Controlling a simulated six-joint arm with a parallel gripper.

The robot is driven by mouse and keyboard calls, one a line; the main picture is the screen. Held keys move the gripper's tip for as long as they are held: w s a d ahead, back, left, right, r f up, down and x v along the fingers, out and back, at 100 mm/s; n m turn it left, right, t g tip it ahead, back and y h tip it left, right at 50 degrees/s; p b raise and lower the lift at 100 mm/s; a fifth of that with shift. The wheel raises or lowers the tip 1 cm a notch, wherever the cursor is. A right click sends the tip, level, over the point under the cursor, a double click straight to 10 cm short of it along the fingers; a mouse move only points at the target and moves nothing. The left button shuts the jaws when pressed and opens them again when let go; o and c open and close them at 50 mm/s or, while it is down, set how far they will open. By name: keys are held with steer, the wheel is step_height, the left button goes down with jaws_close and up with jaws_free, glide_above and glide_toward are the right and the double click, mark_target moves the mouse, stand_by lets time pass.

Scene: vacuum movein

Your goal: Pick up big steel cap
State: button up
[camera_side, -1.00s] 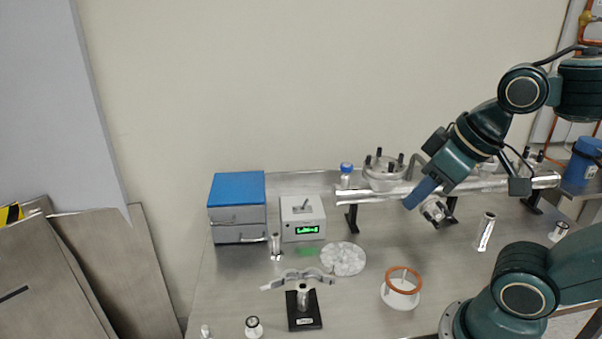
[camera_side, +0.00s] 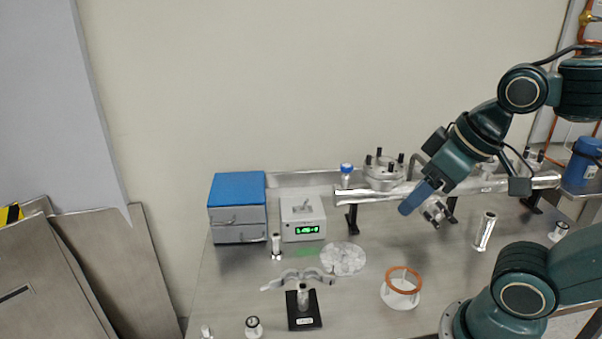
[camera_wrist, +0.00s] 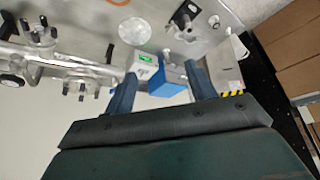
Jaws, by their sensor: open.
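I cannot tell for certain which piece is the big steel cap. A round steel flanged piece with upright black posts (camera_side: 383,172) sits on the long steel tube; a similar piece shows in the wrist view (camera_wrist: 80,86). A shiny round steel fitting (camera_side: 436,211) shows at the front of the tube, just right of my fingers. My gripper (camera_side: 412,204) points down and left in front of the tube. In the wrist view its two blue fingers (camera_wrist: 160,73) are spread apart with nothing held between them.
The steel tube (camera_side: 357,198) stands on black legs. A blue-topped box (camera_side: 237,190), a grey box with green display (camera_side: 302,219), a foil disc (camera_side: 343,260) and a copper-coloured ring (camera_side: 404,279) are on the bench. A shiny cylinder (camera_side: 485,232) stands at right.

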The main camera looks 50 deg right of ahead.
steer(key=w+d+r+m+g+h, duration=0.1)
steer(key=w+d+r+m+g, duration=0.1)
steer(key=w+d+r+m, duration=0.25)
steer(key=w+d+r+m+g, duration=0.1)
steer(key=w+d+r+m, duration=0.1)
steer(key=w+d+m, duration=0.35)
steer(key=w+d+f+m+g, duration=0.1)
steer(key=w+d+m, duration=0.2)
steer(key=d, duration=0.6)
steer(key=w+d+f+m+g+y, duration=0.1)
steer(key=w+d+m, duration=0.2)
steer(key=d, duration=0.7)
steer(key=shift+w+f+m+g, duration=0.2)
steer(key=shift+w+m+g, duration=0.15)
steer(key=shift+w, duration=0.65)
glide_above(385, 159)
steer(key=shift+f, duration=4.35)
steer(key=shift+f, duration=0.1)
